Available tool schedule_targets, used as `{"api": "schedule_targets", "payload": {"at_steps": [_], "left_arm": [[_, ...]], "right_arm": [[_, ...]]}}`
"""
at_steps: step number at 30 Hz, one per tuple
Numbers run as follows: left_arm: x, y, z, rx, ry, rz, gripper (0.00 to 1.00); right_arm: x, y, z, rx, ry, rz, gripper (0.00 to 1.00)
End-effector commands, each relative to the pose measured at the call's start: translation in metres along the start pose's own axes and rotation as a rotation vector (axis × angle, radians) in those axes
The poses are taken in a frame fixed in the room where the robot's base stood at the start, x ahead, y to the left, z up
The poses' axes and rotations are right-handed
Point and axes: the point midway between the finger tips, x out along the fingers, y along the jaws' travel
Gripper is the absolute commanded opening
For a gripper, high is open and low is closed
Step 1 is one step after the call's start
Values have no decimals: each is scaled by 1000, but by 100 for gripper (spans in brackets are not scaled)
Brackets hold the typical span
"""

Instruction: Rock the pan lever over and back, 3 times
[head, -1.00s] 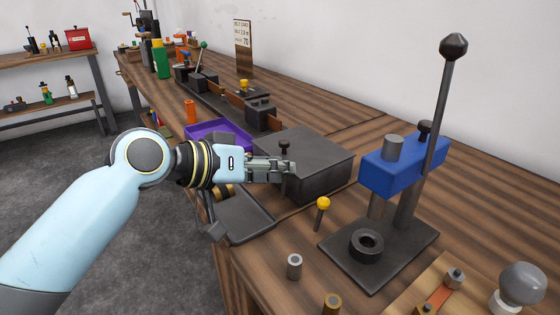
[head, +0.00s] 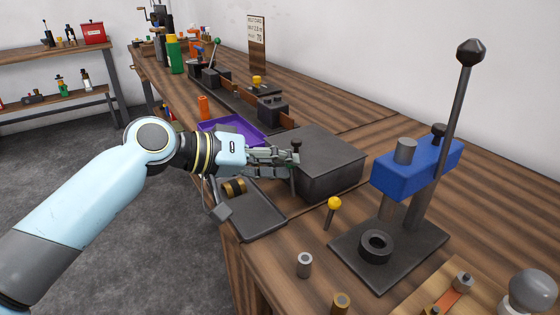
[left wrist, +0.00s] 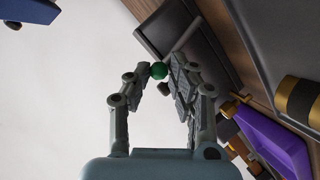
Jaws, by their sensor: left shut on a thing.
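The pan lever shows as a green ball knob (left wrist: 159,71) between my left fingertips in the left wrist view. In the head view my left gripper (head: 294,160) hides the knob, beside the near left edge of a dark box (head: 325,175). The gripper is shut on the lever's knob, also in the left wrist view (left wrist: 164,76). A dark pan (head: 262,212) lies below and left of the box, with a brass-banded roll (head: 235,187) at its far end. My right gripper is in neither view.
A black knob (head: 297,145) rises by the fingertips. A yellow-knobbed lever (head: 334,204) and a blue press (head: 410,172) with a tall handle stand to the right. A purple tray (head: 232,131) lies behind the gripper. The floor left of the bench is clear.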

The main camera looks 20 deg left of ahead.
Motion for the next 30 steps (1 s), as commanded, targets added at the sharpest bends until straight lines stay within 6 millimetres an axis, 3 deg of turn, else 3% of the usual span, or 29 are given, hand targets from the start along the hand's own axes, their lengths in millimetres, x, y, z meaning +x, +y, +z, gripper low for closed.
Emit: {"api": "schedule_targets", "payload": {"at_steps": [1, 2, 6, 17, 30], "left_arm": [[0, 2, 0, -4, 1, 5, 0], [0, 2, 0, -4, 1, 5, 25], [0, 2, 0, -2, 1, 4, 42], [-7, 0, 0, 1, 0, 0, 42], [-90, 0, 1, 5, -6, -2, 42]], "right_arm": [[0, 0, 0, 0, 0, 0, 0], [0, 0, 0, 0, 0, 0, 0], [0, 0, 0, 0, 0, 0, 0], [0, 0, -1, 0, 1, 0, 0], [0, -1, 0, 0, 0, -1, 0]]}}
